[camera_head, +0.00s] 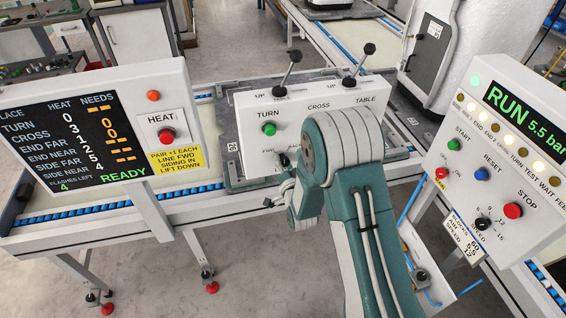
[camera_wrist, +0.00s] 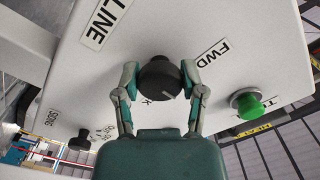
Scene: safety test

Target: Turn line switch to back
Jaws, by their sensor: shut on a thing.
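The line switch (camera_wrist: 158,80) is a round black knob on the white control box (camera_wrist: 190,25), with a "LINE" label beside it. An "FWD" label is on one side of it, and the other label is mostly covered, with only a "K" showing. My gripper (camera_wrist: 160,69) is shut on the knob, one finger on each side. I cannot tell exactly where the knob points.
A green button (camera_wrist: 247,103) is right of the switch, and another black knob (camera_wrist: 79,140) is lower left. Two black-tipped levers (camera_head: 293,57) (camera_head: 368,50) stand on the box. The heat display panel (camera_head: 75,140) is left, the RUN panel (camera_head: 500,150) right.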

